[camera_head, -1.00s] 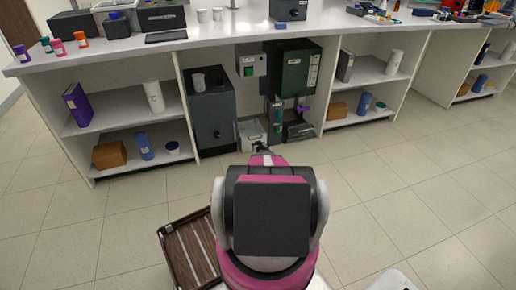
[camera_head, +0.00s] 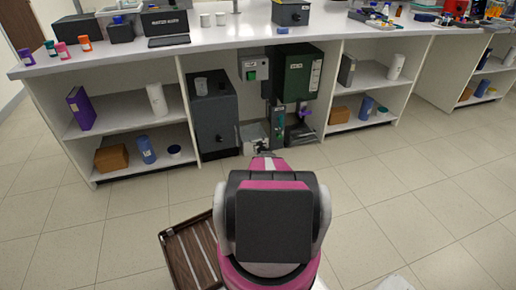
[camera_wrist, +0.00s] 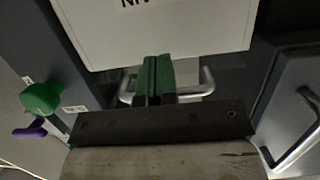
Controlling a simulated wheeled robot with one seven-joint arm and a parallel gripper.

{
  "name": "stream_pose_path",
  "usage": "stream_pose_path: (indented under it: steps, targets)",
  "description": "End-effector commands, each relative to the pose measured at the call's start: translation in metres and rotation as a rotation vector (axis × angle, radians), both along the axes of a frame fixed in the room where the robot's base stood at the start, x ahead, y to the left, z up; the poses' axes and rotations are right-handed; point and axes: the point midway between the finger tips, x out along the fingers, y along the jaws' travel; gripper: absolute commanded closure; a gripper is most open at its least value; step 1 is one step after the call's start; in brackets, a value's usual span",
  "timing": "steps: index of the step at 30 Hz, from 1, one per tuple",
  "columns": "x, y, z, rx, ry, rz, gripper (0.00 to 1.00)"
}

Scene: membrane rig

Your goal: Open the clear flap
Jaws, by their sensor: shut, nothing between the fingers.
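My gripper (camera_wrist: 157,62) is shut, its two green fingers pressed together and empty. The fingers lie in front of a silver bar handle (camera_wrist: 208,84), with one end of it showing on either side. I cannot tell whether they touch it. A white panel (camera_wrist: 165,30) with a partly cut-off black label is close beyond the fingertips. The clear flap itself is hard to make out; the handle seems to belong to it. In the head view my pink and white arm reaches low under the bench, its tip near a small white unit (camera_head: 252,134) and largely hidden.
A dark grey cabinet (camera_head: 213,120) is left of my arm tip, and its handle (camera_wrist: 298,135) shows at the wrist view's right. A green knob (camera_wrist: 41,96) and purple lever (camera_wrist: 30,131) are at its left. A brown slatted crate (camera_head: 190,255) is on the floor.

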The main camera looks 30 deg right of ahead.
Motion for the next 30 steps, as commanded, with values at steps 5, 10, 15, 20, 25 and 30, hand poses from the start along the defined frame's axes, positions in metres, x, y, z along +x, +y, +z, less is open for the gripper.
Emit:
stream_pose_path:
  steps: [5,10,15,20,25,30]
  targets:
    - [0.000,0.000,0.012,0.000,-0.001,0.000,1.00]
    - [-0.001,0.000,0.022,0.000,0.000,0.000,1.00]
    - [-0.001,0.001,0.032,0.000,0.000,0.000,1.00]
    - [-0.001,0.000,0.042,0.001,-0.001,0.000,1.00]
    - [0.000,0.000,0.051,0.000,-0.001,0.001,1.00]
    - [0.001,0.000,0.054,0.000,-0.001,0.000,1.00]
